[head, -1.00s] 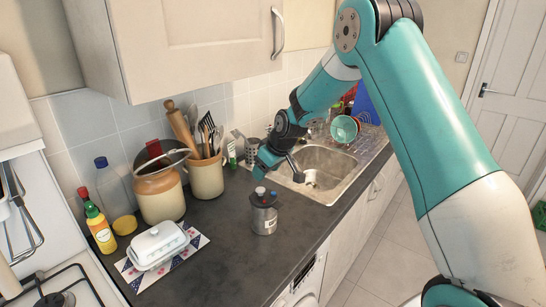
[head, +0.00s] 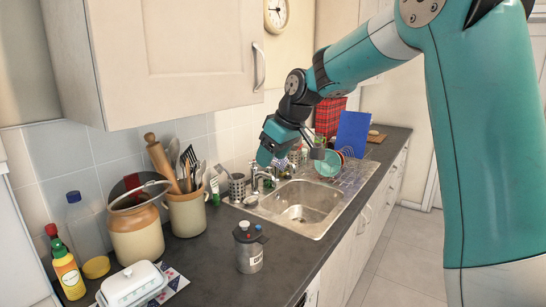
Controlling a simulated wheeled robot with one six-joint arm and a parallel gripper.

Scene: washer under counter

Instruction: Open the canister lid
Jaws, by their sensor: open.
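The canister (head: 250,257) is a small grey metal cylinder with a label, upright on the dark counter. Its dark lid (head: 248,236) sits on top, with a pale knob and small red and blue parts on it. I cannot tell whether the lid is fully seated. My gripper (head: 280,158) is open and empty, up above and behind the canister, in front of the sink's tap area. It is well apart from the lid, and its fingertips are partly hidden by its own body.
The sink (head: 306,203) is right of and behind the canister. Left of it stand a brown-and-cream crock (head: 137,232), a utensil pot (head: 187,213) and a white butter dish (head: 133,286). A wall cupboard (head: 165,55) hangs above. The counter around the canister is clear.

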